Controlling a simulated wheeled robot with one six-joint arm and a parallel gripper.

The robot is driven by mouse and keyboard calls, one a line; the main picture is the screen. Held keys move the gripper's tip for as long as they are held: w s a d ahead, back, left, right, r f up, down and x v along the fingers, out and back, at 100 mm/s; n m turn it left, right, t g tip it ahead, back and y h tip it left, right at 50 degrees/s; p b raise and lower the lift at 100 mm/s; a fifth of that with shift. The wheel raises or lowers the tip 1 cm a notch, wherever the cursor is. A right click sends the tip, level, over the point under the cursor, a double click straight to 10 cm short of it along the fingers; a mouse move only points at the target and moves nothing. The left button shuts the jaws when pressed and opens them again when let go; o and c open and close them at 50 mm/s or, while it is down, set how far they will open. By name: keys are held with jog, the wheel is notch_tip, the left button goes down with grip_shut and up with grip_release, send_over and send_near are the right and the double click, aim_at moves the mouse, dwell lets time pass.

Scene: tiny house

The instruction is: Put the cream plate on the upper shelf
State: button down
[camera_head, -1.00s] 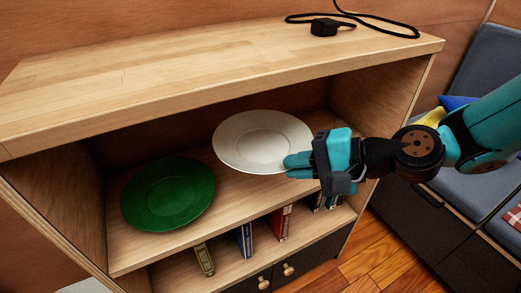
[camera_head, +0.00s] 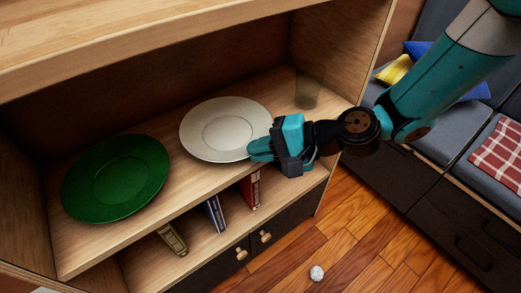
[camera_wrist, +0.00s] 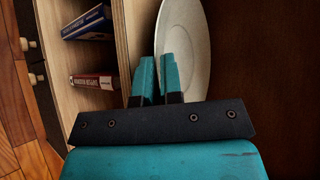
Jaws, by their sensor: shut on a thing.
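The cream plate (camera_head: 222,122) is inside the upper shelf compartment, right of the green plate (camera_head: 115,178). It lies nearly flat over the upper shelf (camera_head: 165,193); I cannot tell whether it touches the board. My gripper (camera_head: 260,149) is shut on its right front rim, at the shelf's open front. In the wrist view the fingers (camera_wrist: 158,72) close on the rim of the cream plate (camera_wrist: 188,38), with the far part of the plate beyond them.
A clear glass (camera_head: 309,88) stands at the right end of the upper shelf. Books (camera_head: 215,213) stand on the lower level above dark drawers. The cabinet top overhangs the compartment. A small white ball (camera_head: 317,273) lies on the wooden floor. A cushioned bench (camera_head: 440,135) is at right.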

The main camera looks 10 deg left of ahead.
jog(key=c, duration=1.6)
grip_release()
jog(key=shift+o, duration=0.2)
jog(key=s+p+v, duration=0.1)
jog(key=p+v, duration=0.1)
jog(key=v, duration=1)
jog(key=s+d+r+n+t+h, duration=0.1)
jog(key=s+d+r+n+h, duration=0.8)
jog(key=s+d+r, duration=0.2)
jog(key=shift+s+d+r, duration=0.25)
jog(key=shift+d+r, duration=0.15)
jog(key=shift+d, duration=0.3)
